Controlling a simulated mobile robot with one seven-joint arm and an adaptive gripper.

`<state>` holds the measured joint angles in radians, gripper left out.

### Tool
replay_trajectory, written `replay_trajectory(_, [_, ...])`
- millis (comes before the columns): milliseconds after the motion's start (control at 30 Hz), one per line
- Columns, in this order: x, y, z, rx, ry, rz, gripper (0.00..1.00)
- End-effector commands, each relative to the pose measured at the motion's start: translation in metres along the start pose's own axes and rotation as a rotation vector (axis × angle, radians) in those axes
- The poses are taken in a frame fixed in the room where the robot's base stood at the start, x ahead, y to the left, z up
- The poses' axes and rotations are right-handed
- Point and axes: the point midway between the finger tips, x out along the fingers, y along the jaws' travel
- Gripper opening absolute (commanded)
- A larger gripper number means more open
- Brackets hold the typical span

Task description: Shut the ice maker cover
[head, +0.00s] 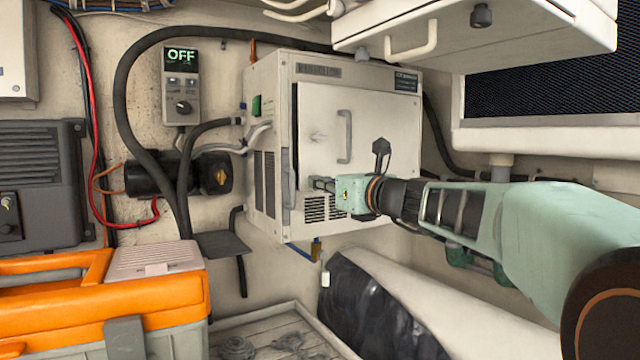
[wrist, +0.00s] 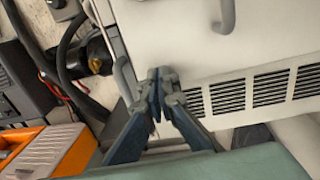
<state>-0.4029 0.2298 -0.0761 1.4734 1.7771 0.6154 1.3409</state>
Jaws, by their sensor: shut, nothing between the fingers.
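The ice maker (head: 268,130) is a cream box on the wall in the middle of the head view. Its cover (head: 320,115) is a pale flat panel with a grey handle (head: 345,137). A narrow dark gap shows along the cover's left edge; I cannot tell how far it stands off the body. The cover also fills the upper middle of the wrist view (wrist: 185,35). My gripper (head: 318,183) is shut and empty in front of the cover's lower left part, above the vent slots. Its fingertips show in the wrist view (wrist: 157,76); contact with the cover cannot be told.
A control box (head: 181,95) reading OFF hangs left of the ice maker, with black hoses around it. An orange toolbox (head: 100,310) stands at lower left. A white overhead cabinet (head: 480,45) juts out at upper right. A white cylinder (head: 430,290) lies below.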

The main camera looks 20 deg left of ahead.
Motion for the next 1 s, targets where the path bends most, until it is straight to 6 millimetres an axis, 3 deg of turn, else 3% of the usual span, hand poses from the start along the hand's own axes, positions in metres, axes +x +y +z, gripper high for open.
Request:
replay_trajectory(333, [0.002, 0.000, 0.000, 0.000, 0.000, 0.001, 0.00])
replay_trajectory(667, [0.035, 0.001, 0.001, 0.001, 0.001, 0.001, 0.00])
replay_trajectory(1000, [0.036, 0.003, 0.003, 0.000, -0.005, 0.002, 0.00])
